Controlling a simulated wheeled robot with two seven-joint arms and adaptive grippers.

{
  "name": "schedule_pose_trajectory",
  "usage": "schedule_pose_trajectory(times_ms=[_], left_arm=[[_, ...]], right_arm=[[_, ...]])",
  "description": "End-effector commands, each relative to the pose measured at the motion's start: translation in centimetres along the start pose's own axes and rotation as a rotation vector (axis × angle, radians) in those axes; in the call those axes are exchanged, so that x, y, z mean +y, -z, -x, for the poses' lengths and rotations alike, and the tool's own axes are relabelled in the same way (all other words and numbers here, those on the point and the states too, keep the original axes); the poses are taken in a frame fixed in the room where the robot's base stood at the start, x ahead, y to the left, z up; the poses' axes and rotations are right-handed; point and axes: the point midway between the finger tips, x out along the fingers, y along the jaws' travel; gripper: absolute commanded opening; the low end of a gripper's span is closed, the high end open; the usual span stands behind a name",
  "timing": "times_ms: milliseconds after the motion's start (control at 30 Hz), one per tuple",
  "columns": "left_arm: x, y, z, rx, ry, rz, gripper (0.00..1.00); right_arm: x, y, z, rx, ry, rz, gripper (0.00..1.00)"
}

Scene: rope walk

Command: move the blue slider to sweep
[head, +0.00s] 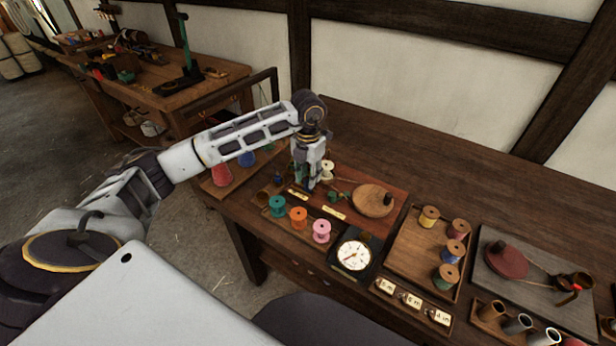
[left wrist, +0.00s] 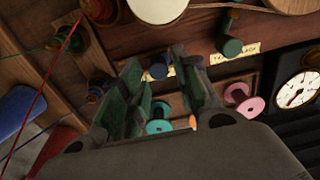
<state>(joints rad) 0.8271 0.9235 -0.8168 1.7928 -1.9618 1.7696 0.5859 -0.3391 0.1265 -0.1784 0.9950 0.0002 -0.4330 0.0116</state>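My left gripper (head: 309,184) reaches down over the left part of the red-brown board (head: 380,178); its fingers stand apart in the left wrist view (left wrist: 157,68), with nothing clearly held between them. A second label (head: 334,212), reading something like taut and slack in the wrist view, lies by a dark green knob (head: 335,196). The gripper hides part of the board. My right gripper is not in view.
Teal (head: 277,206), orange (head: 298,217) and pink (head: 321,231) spools stand along the board's front. A dial (head: 354,254) and a round wooden disc (head: 373,201) are to the right. Red and blue cones stand left. The table's back is clear.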

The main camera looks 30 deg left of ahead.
Motion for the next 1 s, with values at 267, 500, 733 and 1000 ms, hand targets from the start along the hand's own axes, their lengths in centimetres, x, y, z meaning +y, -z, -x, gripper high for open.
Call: schedule_pose_trajectory(times_ms=[267, 500, 733, 1000], left_arm=[[0.0, 0.0, 1.9, 0.000, 0.000, 0.000, 0.31], [0.0, 0.0, 3.3, -0.001, 0.000, 0.000, 0.31], [0.0, 0.0, 3.6, -0.001, 0.000, 0.000, 0.31], [0.0, 0.0, 3.6, 0.000, 0.000, 0.000, 0.31]], right_arm=[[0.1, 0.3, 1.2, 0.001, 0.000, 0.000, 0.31], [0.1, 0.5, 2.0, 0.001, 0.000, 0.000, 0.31], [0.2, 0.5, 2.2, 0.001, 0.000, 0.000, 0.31], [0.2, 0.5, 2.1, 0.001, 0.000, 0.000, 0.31]])
